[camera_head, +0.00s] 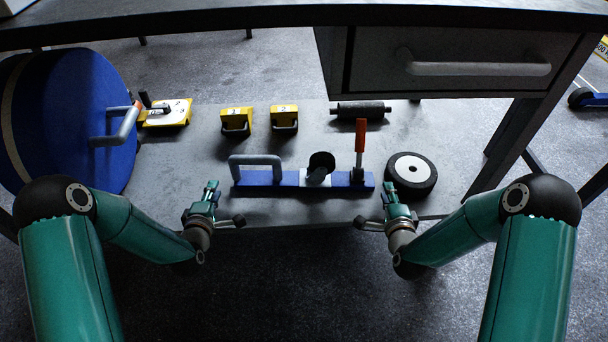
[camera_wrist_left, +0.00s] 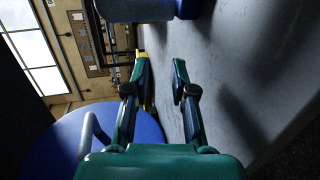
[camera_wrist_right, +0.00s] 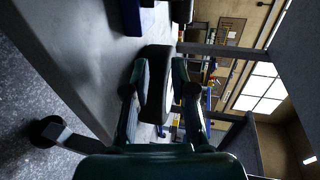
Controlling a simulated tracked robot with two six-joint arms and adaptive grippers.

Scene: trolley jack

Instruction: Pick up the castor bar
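The castor bar (camera_head: 270,181) is a long blue bar lying across the front of the grey bench. It carries a grey handle (camera_head: 256,160) at its left end, a black castor (camera_head: 320,166) on a white plate near the middle, and an upright red-handled lever (camera_head: 360,140) at its right. My left gripper (camera_head: 211,188) is open and empty, just left of the bar's left end. My right gripper (camera_head: 389,192) is open and empty, just beyond the bar's right end. In the right wrist view, part of the blue bar (camera_wrist_right: 131,16) shows at the top.
A black wheel with a white hub (camera_head: 410,172) lies close to my right gripper. Two yellow blocks (camera_head: 237,118), a black roller (camera_head: 361,110) and a yellow-edged plate (camera_head: 166,113) stand behind. A large blue disc (camera_head: 75,110) is at left. A drawer (camera_head: 455,65) overhangs the back right.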

